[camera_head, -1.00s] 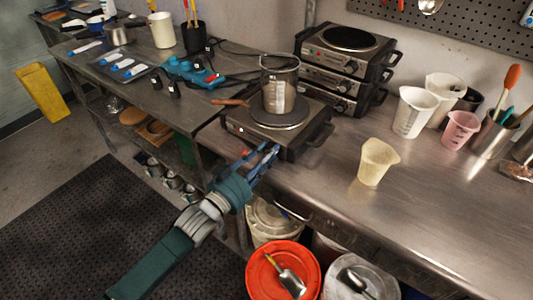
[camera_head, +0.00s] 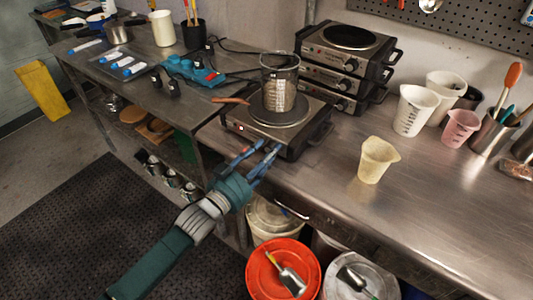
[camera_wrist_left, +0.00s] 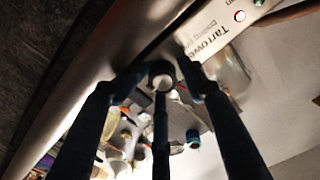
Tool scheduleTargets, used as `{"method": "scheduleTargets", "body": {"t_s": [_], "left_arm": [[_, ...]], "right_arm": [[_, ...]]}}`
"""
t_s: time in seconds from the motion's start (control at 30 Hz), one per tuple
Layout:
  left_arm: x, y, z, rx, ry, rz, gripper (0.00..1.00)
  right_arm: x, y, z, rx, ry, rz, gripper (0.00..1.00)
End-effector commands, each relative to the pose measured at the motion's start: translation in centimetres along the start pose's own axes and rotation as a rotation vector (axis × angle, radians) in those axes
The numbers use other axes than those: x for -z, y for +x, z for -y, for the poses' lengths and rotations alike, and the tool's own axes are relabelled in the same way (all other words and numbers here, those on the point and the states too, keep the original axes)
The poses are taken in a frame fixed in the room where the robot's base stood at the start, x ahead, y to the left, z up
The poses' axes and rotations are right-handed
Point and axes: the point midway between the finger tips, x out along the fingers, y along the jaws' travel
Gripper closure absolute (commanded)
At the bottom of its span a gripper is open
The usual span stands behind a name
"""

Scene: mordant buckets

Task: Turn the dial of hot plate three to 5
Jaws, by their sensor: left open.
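A hot plate (camera_head: 240,122) with a dark round top stands at the front edge of the steel table. A glass beaker (camera_head: 279,85) stands on it. My left gripper (camera_head: 258,148) is open at the plate's front face, its fingers spread and pointing at it. In the left wrist view a dark round dial with a pale face (camera_wrist_left: 162,78) shows between the fingertips of the left gripper (camera_wrist_left: 160,84). I cannot tell if they touch it. The dial's setting and the plate's number are not readable. My right gripper is not in view.
Several hot plates are stacked (camera_head: 345,62) behind, against the wall. A cream cup (camera_head: 376,160) stands to the right on bare steel. A blue power strip (camera_head: 193,71) and cables lie to the left. An orange bucket (camera_head: 255,285) and other buckets stand below the front edge.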

Motion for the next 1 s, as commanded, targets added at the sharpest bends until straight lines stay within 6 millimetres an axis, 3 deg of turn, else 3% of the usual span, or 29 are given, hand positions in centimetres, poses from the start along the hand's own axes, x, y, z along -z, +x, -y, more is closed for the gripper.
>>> {"method": "scheduleTargets", "body": {"t_s": [0.03, 0.6, 1.0], "left_arm": [[-0.7, -0.4, 0.0, 0.0, 0.001, 0.013, 0.53], [-0.2, -7.6, -0.1, -0.001, 0.001, 0.004, 0.53], [0.0, -8.1, -0.1, 0.0, 0.001, 0.001, 0.53]], "right_arm": [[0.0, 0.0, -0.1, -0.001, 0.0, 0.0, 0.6], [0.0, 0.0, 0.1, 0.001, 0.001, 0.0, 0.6], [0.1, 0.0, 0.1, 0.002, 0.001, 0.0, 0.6]]}}
